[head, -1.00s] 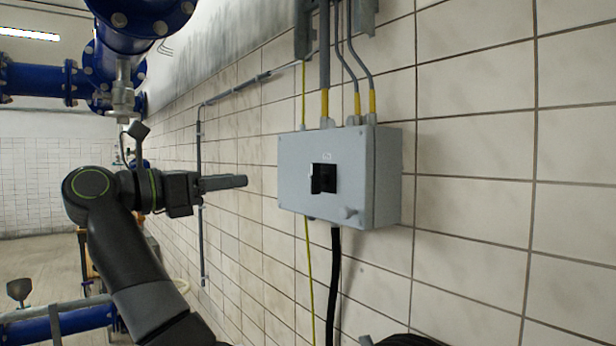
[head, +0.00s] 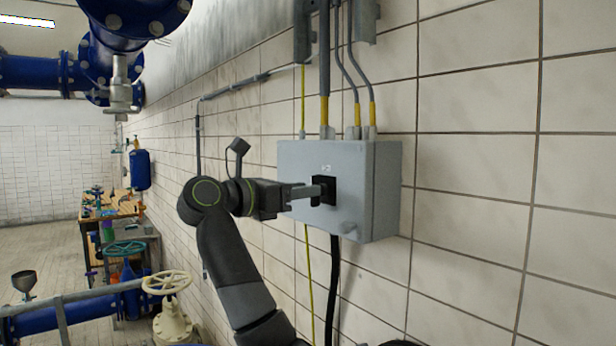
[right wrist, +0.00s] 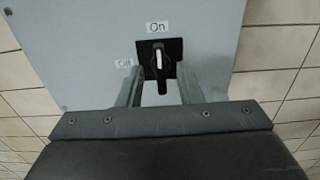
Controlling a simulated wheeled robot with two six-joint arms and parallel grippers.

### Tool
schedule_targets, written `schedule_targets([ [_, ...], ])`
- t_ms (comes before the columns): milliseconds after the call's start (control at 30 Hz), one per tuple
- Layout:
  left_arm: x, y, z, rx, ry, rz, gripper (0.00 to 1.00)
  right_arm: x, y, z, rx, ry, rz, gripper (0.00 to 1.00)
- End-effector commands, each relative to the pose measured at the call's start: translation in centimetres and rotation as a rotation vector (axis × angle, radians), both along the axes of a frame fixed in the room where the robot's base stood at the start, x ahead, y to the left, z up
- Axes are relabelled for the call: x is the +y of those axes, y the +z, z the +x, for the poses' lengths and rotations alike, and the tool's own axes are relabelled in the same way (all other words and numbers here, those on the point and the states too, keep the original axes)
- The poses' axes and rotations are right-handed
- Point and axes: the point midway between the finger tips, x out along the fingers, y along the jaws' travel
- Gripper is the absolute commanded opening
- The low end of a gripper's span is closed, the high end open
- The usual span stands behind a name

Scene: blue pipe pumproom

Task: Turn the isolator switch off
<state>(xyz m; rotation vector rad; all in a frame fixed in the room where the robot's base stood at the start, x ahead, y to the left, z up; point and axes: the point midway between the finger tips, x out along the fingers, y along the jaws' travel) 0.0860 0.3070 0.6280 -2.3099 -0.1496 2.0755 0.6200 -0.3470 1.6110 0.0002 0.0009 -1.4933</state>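The isolator switch is a black rotary handle on a black square plate on the front of a grey wall box (head: 352,160). In the right wrist view the handle (right wrist: 160,68) stands upright, its white mark toward the "On" label (right wrist: 158,27) above it. The "Off" label (right wrist: 123,63) is at its left. My right gripper (head: 318,191) is at the switch in the head view, partly covering it. In the right wrist view its two fingers (right wrist: 160,84) stand apart, one on each side of the handle, with gaps between. My left gripper is not in view.
Cables enter the box's top, and a black cable (head: 333,285) hangs below it. The tiled wall (head: 470,200) is clear to the right. Blue pipes (head: 35,72) are at upper left; a cream valve handwheel (head: 167,282) and wooden bench (head: 120,207) stand at left.

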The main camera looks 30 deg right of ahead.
Motion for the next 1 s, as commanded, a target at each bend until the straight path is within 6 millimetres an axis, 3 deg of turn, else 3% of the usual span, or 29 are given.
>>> schedule_targets([
  [200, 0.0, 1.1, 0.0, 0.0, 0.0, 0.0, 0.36, -1.8, 0.1, 0.2, 0.0, 0.0, -0.001, 0.33],
  [500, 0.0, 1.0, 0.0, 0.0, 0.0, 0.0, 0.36, -2.0, 0.0, 0.2, 0.0, 0.001, 0.0, 0.33],
  [767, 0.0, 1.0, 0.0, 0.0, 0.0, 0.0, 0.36, -2.0, 0.0, 0.2, 0.0, 0.001, 0.0, 0.0],
  [1000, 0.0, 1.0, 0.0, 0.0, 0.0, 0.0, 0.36, -2.0, 0.0, 0.2, 0.011, 0.001, -0.002, 0.0],
])
